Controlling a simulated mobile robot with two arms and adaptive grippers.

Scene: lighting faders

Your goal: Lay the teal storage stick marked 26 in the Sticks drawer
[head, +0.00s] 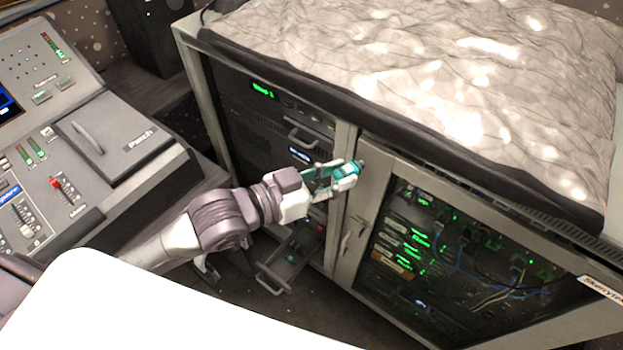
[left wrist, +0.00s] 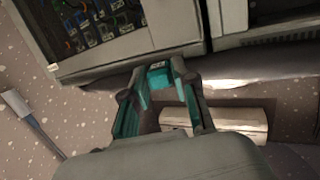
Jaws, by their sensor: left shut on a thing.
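My left gripper (head: 347,174) is in front of the rack cabinet, near the post between its two bays. It is shut on a small teal stick (head: 356,167), which also shows between the fingertips in the left wrist view (left wrist: 158,77). Its number cannot be read, and the fingers hide part of it. An open drawer (head: 268,272) juts out low in the left bay, below and left of the gripper. Small dark, teal and red items show in it; its label cannot be read. My right gripper is not in view.
A glass-doored rack bay (head: 450,255) with cables and green lights is at the right. A crumpled pale cover (head: 430,70) lies on the cabinet top. A fader console (head: 60,170) with a handled Patch panel stands at the left. The upper left bay has another handle (head: 300,138).

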